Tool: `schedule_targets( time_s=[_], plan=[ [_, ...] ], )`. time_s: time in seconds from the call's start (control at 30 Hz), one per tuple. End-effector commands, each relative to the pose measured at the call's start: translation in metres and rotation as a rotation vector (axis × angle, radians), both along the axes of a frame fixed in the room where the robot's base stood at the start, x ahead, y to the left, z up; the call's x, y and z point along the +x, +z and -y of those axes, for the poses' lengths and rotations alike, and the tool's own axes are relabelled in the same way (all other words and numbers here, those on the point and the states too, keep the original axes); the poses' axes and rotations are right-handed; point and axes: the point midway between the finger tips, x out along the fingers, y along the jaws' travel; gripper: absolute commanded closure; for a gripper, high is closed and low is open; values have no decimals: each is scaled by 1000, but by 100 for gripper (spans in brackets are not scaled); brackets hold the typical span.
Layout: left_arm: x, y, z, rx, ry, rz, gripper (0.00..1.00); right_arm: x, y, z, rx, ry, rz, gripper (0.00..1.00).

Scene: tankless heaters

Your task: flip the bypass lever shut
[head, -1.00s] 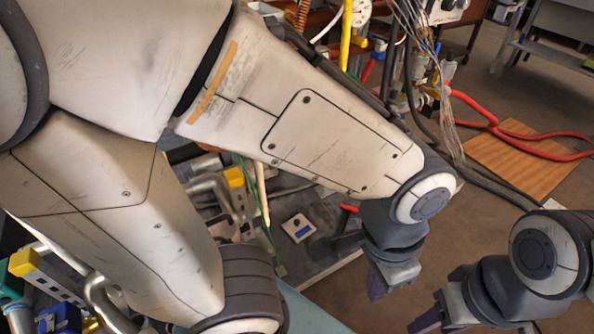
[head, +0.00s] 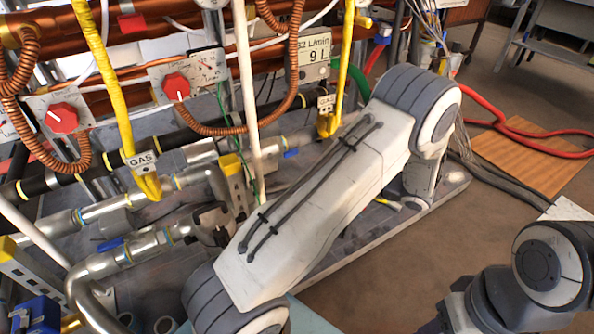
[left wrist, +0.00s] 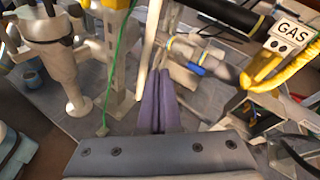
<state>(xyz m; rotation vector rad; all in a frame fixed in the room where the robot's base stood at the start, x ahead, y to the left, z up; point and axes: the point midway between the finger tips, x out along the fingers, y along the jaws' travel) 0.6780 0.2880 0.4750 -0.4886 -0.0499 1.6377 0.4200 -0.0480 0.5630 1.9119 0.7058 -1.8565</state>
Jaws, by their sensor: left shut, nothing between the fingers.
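I cannot tell for sure which part is the bypass lever. A small blue handle (head: 290,152) sits on the pipework right of the white upright rod; it also shows in the left wrist view (left wrist: 195,68), right of my fingers. Another blue handle (head: 110,243) lies on the lower left pipes. My left gripper (left wrist: 160,90) shows purple fingers, shut and empty, near the foot of the white rod; no contact is clear. In the head view my own left arm hides it. My right wrist is at the lower right of the head view, its fingers mostly cut off.
Yellow gas pipes (head: 112,80), red knobs (head: 176,86) and coiled copper hoses (head: 285,60) crowd the panel. A green wire (left wrist: 118,60) and white rod (left wrist: 152,40) stand close to my left fingers. Floor right of the bench base is open, with a wooden board (head: 520,160).

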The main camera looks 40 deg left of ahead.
Motion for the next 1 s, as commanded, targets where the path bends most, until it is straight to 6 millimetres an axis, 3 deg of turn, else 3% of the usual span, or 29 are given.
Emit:
schedule_targets(
  time_s=[0.03, 0.2, 0.43, 0.63, 1.0],
  plan=[
    [12, -31, -18, 78, -32, -46, 100, 0, -13, 0, 0, 0, 0, 50],
    [49, -102, -65, 323, -185, -152, 100, 0, -32, 0, 0, 0, 0, 50],
    [64, -183, -94, 523, -363, -230, 100, 0, -48, 0, 0, 0, 0, 50],
    [63, -209, -99, 580, -428, -245, 100, 0, -51, 0, 0, 0, 0, 50],
    [64, -209, -100, 583, -433, -245, 100, 0, -51, 0, 0, 0, 0, 50]
  ],
)
